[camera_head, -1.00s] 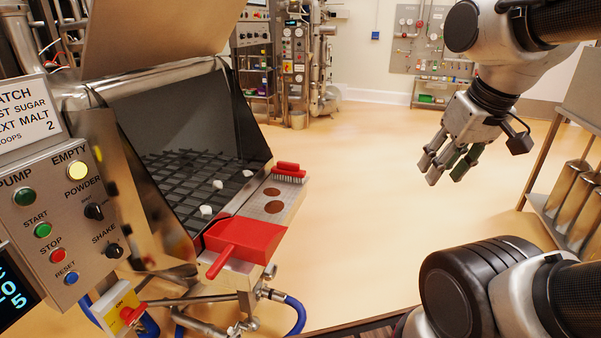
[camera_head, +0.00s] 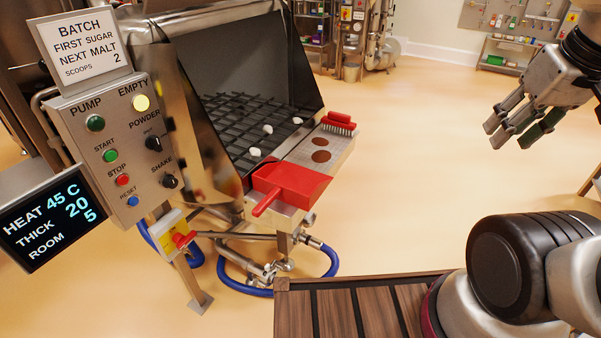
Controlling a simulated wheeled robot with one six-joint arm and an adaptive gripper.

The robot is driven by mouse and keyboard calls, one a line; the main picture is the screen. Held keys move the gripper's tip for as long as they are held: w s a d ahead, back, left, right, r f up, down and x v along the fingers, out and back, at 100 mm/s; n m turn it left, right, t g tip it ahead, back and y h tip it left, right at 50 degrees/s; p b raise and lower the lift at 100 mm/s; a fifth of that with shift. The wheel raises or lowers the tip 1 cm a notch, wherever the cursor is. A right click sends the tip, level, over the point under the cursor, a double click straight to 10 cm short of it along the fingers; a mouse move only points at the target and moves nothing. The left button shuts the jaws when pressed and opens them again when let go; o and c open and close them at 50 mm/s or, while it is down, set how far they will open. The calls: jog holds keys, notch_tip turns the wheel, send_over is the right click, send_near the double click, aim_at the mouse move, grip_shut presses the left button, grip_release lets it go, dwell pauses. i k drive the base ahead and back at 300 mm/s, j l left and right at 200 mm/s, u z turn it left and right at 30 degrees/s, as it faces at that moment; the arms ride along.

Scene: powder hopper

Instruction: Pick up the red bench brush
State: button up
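The red bench brush (camera_head: 339,121) lies at the far end of the hopper's metal side shelf (camera_head: 318,148), its pale bristles facing down. A red scoop (camera_head: 290,184) lies at the near end of the same shelf, its handle pointing toward the lower left. My gripper (camera_head: 518,138) hangs at the upper right over open floor, well to the right of the brush and apart from it. Its fingers are spread, with nothing between them.
The open hopper (camera_head: 235,75) has a dark grid with several white lumps (camera_head: 254,152). A control panel (camera_head: 125,150) and a display (camera_head: 48,218) stand at left. A blue hose (camera_head: 325,275) loops below the shelf. Floor between shelf and gripper is clear.

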aim_at(336, 121)
jog(key=i+l+u, duration=0.15)
jog(key=u, duration=0.3)
jog(key=i+l+u, duration=0.1)
jog(key=u, duration=0.35)
jog(key=i+l+u, duration=0.1)
jog(key=l, duration=0.5)
jog(key=i+l+u, duration=0.15)
jog(key=l, duration=0.45)
jog(key=i+l+u, duration=0.1)
jog(key=l, duration=0.55)
